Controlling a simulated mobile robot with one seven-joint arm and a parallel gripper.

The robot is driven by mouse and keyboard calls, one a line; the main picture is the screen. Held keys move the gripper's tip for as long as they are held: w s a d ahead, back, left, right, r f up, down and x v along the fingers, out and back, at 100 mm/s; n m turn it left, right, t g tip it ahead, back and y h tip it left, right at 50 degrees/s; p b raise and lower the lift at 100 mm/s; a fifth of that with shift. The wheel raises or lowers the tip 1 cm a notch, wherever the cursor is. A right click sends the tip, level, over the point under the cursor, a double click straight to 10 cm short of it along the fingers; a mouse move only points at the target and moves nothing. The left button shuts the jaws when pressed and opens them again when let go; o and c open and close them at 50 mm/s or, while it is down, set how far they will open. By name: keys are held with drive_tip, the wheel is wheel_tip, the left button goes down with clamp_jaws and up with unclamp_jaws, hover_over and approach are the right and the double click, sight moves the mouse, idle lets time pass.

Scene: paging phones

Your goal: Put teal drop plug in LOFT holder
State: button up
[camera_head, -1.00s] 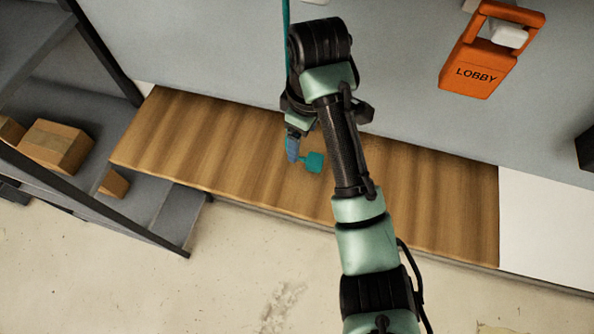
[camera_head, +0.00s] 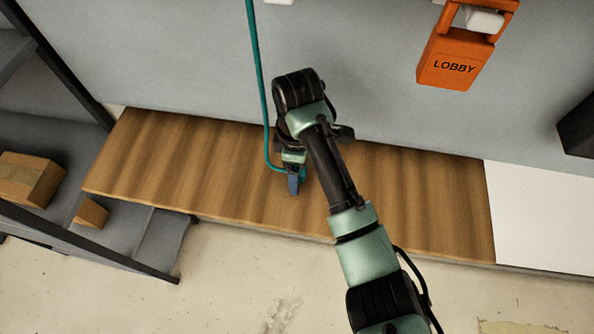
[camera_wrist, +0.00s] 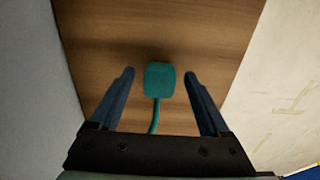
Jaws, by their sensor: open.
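The teal drop plug (camera_wrist: 159,79) is a small rounded block on the wooden bench top. In the wrist view it sits between the two open fingers of my gripper (camera_wrist: 160,74), apart from both, with its cord (camera_wrist: 155,115) running back under the gripper. In the head view my gripper (camera_head: 293,184) is low over the bench and hides most or all of the plug. The teal cord (camera_head: 258,75) hangs down the wall and bends toward the gripper. No holder marked LOFT shows in either view.
An orange holder marked LOBBY (camera_head: 447,70) with a white piece in its top is on the grey wall. The wooden bench (camera_head: 420,200) is clear to the right of my arm. Dark shelving (camera_head: 60,140) with cardboard boxes (camera_head: 28,178) stands at the left.

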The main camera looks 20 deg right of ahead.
clamp_jaws()
idle(0.4)
